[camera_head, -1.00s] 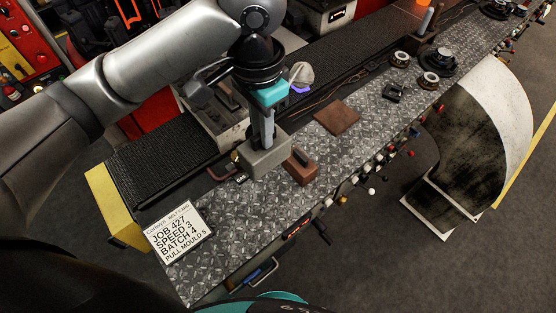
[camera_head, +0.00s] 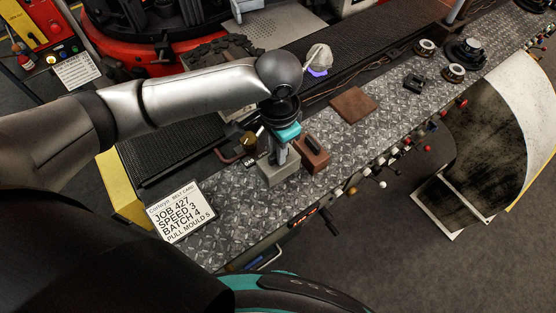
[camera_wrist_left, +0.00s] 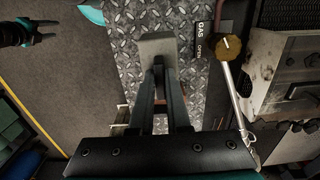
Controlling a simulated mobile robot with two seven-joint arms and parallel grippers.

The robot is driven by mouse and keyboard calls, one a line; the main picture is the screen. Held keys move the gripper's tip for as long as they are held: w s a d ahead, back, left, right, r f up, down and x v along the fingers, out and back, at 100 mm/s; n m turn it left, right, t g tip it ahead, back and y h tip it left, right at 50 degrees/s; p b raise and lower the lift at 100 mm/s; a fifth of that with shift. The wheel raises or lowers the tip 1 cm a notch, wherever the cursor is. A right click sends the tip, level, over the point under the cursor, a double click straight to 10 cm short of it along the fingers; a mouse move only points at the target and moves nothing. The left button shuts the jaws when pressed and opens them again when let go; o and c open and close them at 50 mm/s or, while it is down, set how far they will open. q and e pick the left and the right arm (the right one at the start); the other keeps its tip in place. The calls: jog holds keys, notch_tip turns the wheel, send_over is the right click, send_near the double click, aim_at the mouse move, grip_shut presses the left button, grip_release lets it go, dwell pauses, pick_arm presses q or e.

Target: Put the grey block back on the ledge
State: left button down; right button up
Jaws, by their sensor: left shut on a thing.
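My left gripper (camera_head: 284,150) is shut on the grey block (camera_head: 279,174), with its fingers pointing down. The block is over the diamond-plate ledge (camera_head: 235,205), close to the ledge's front edge; I cannot tell whether its underside touches the plate. In the left wrist view the grey block (camera_wrist_left: 157,46) sits at the tips of the two dark fingers (camera_wrist_left: 158,75), with the ledge plate (camera_wrist_left: 120,45) behind it.
A printed card (camera_head: 181,212) lies to the left, and a brown plate (camera_head: 353,104) farther right. Knobs and levers (camera_head: 382,184) line the front edge. A brass valve (camera_head: 249,141) stands behind.

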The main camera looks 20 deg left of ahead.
pick_arm(q)
jog(key=shift+w+f+b, duration=0.1)
jog(key=shift+f+b, duration=0.2)
jog(key=shift+f, duration=1.95)
jog(key=shift+f, duration=0.1)
jog(key=c, duration=0.9)
grip_release()
notch_tip(320, 180, up, 12)
jog(key=shift+r+p, duration=0.1)
jog(key=shift+p, duration=0.6)
